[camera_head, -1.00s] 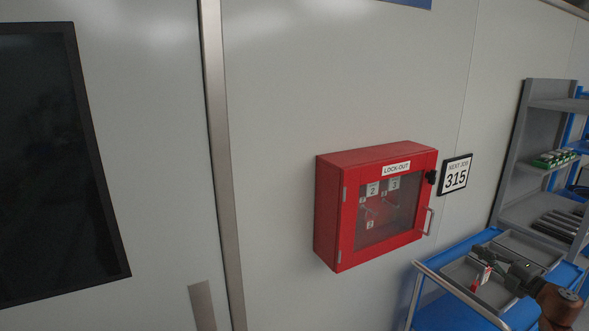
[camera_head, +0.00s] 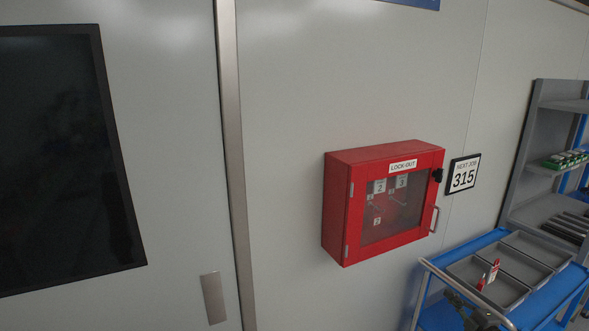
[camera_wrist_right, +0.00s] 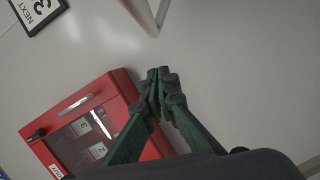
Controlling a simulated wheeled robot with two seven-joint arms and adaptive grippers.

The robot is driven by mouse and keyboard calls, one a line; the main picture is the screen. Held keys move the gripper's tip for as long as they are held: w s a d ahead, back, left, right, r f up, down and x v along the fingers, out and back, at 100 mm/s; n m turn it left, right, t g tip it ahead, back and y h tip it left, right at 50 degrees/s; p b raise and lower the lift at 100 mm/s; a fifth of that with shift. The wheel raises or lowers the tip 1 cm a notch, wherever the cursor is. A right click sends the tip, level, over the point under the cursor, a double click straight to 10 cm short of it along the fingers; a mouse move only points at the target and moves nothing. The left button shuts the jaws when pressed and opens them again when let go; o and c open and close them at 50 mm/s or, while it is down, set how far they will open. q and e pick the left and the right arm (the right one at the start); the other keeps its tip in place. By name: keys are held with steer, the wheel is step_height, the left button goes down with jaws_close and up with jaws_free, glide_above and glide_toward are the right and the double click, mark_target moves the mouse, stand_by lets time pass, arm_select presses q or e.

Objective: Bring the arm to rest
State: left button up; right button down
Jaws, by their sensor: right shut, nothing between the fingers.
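My right gripper (camera_head: 462,308) shows dark and partly cut off at the bottom edge of the head view, in front of the blue cart. In the right wrist view the fingers of my right gripper (camera_wrist_right: 160,80) are shut together, with nothing between them. In that view the red lock-out cabinet (camera_wrist_right: 85,130) lies behind and to the left of the fingers. My left gripper is in neither view.
The red lock-out cabinet (camera_head: 338,215) hangs on the wall, its door shut. The blue cart (camera_head: 545,308) carries grey trays; a red and white item (camera_head: 488,276) is in one. Grey shelving (camera_head: 530,150) stands at right.

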steer(key=s+a+f+m+g+h, duration=0.1)
steer(key=s+a+f+m, duration=0.25)
steer(key=f, duration=0.45)
steer(key=s+a+f+m+g+h, duration=0.1)
steer(key=s+a+f+m+h, duration=0.1)
steer(key=s+a+f, duration=0.45)
steer(key=s+a+f+m+g+h, duration=0.1)
steer(key=s+a+f+m+g, duration=0.35)
steer(key=s+f, duration=0.7)
steer(key=s+a+m+g, duration=0.2)
steer(key=s+a+g, duration=0.15)
steer(key=s, duration=0.75)
steer(key=s+a+m+g+y, duration=0.15)
steer(key=s+a, duration=0.25)
steer(key=s, duration=0.7)
steer(key=s+a+m+g, duration=0.3)
steer(key=s, duration=0.9)
steer(key=s+a+f, duration=0.1)
steer(key=s+f, duration=0.1)
steer(key=f, duration=1.4)
steer(key=s+a+f, duration=0.1)
steer(key=f, duration=1.4)
steer(key=s+f+n+g, duration=0.1)
steer(key=s+f+g, duration=0.1)
steer(key=s+f, duration=1.4)
steer(key=s, duration=0.3)
steer(key=shift+s+d, duration=0.25)
steer(key=shift+s, duration=0.05)
